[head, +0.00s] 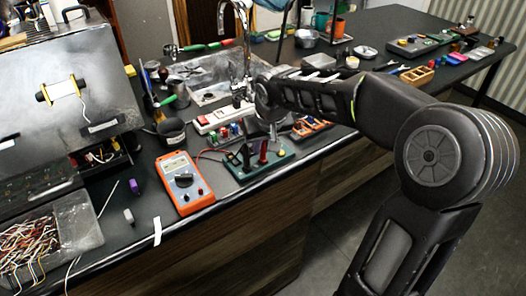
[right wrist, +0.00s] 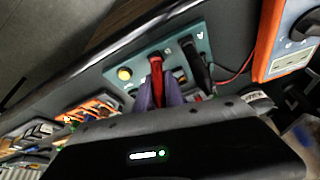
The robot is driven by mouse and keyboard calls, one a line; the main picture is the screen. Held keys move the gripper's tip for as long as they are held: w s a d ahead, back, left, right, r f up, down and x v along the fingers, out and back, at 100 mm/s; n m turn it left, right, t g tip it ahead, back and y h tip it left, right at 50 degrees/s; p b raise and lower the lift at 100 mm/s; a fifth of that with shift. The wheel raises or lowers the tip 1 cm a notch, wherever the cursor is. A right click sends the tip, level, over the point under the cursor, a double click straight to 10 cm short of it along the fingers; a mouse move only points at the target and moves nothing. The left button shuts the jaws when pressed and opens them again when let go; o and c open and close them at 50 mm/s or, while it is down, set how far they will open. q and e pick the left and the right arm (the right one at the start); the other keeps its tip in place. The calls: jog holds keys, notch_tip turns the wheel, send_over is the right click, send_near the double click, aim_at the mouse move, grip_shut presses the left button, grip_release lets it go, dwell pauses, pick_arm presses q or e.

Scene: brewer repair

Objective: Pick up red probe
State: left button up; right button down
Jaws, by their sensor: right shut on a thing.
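The red probe (head: 263,152) stands upright on a green board (head: 280,160) near the front edge of the bench, beside the black probe (head: 245,156). My right gripper (head: 268,135) reaches down over the board from above. In the right wrist view its fingers (right wrist: 160,97) are closed around the red probe (right wrist: 156,72), whose far end is still at the teal board (right wrist: 122,74). The black probe (right wrist: 195,64) stands just beside it, apart from the fingers. An orange multimeter (head: 185,183) lies left of the board. My left gripper is not in view.
An orange-edged tray (head: 310,128) sits close on the right. A grey machine (head: 110,75) and a wire bin (head: 75,230) fill the left.

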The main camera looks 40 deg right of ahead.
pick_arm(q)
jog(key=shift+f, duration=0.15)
pick_arm(e)
notch_tip(320, 180, up, 10)
dwell(0.6)
dwell(0.5)
